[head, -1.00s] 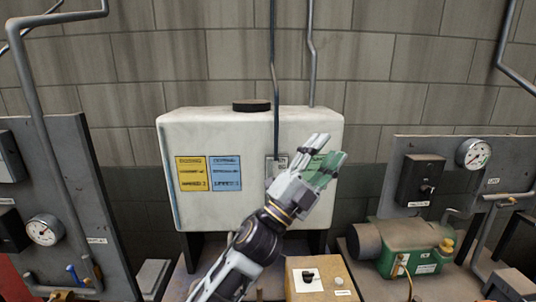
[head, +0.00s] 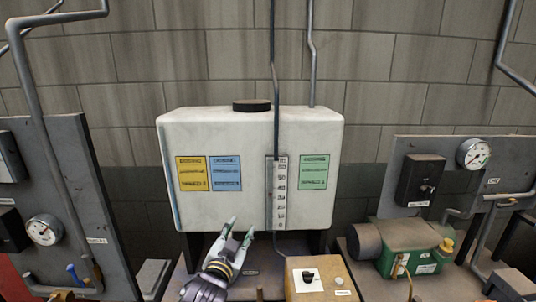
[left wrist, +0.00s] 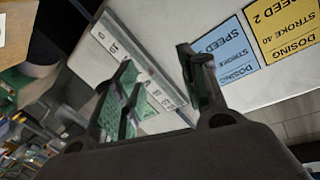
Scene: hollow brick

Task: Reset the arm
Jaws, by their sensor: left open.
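My left gripper (head: 239,231) is open and empty in the head view, low in front of the white tank (head: 250,213), near its bottom edge. In the left wrist view its two fingers (left wrist: 160,90) stand apart with nothing between them. Beyond them show the level scale, the blue label (left wrist: 226,55) and the yellow label (left wrist: 285,30). In the head view the scale strip (head: 280,195) and the green label (head: 314,171) are in plain sight. My right gripper is not in view.
A beige box (head: 320,285) with a black knob stands right of my left gripper. A green pump (head: 408,250) sits further right. Gauge panels stand at the left (head: 75,190) and right (head: 440,165). A thin pipe (head: 275,80) drops down the tank's front.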

